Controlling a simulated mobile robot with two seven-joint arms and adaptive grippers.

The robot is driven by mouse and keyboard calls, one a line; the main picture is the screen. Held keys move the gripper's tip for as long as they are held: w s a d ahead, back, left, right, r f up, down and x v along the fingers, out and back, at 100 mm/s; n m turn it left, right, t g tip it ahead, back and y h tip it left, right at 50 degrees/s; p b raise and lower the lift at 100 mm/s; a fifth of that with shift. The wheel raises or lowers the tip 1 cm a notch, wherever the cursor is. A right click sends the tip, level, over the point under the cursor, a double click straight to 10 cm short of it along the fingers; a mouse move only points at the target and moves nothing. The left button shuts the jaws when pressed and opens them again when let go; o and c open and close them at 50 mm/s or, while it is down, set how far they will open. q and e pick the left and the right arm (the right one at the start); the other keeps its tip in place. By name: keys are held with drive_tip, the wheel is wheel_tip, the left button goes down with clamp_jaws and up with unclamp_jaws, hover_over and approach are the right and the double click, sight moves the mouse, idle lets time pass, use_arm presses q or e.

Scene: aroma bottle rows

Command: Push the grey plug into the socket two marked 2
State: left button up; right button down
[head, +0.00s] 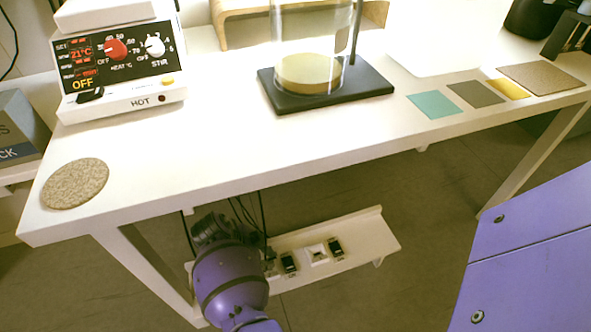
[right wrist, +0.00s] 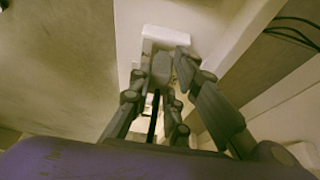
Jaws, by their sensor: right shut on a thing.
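My right gripper (right wrist: 165,66) has its fingers closed around the grey plug (right wrist: 161,72) in the right wrist view. A dark cable (right wrist: 153,115) runs back from the plug between the fingers. A white block (right wrist: 167,37) stands just beyond the fingertips; I cannot tell whether the plug touches it. In the head view my right arm reaches under the table to the left end of a low white shelf (head: 366,240); the fingertips and plug are hidden there. The shelf carries two dark socket units (head: 289,263) and a white one (head: 318,252). Their marks are not legible. My left gripper is not in view.
The white table (head: 230,165) overhangs the shelf, its front edge above my arm. A table leg (head: 150,265) and hanging cables (head: 262,212) are close by.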

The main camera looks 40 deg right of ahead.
drive_tip(key=shift+w+f, duration=0.1)
drive_tip(key=shift+f, duration=0.4)
drive_tip(key=c, duration=1.6)
unclamp_jaws()
drive_tip(key=v, duration=1.2)
drive_tip(key=shift+r, duration=0.1)
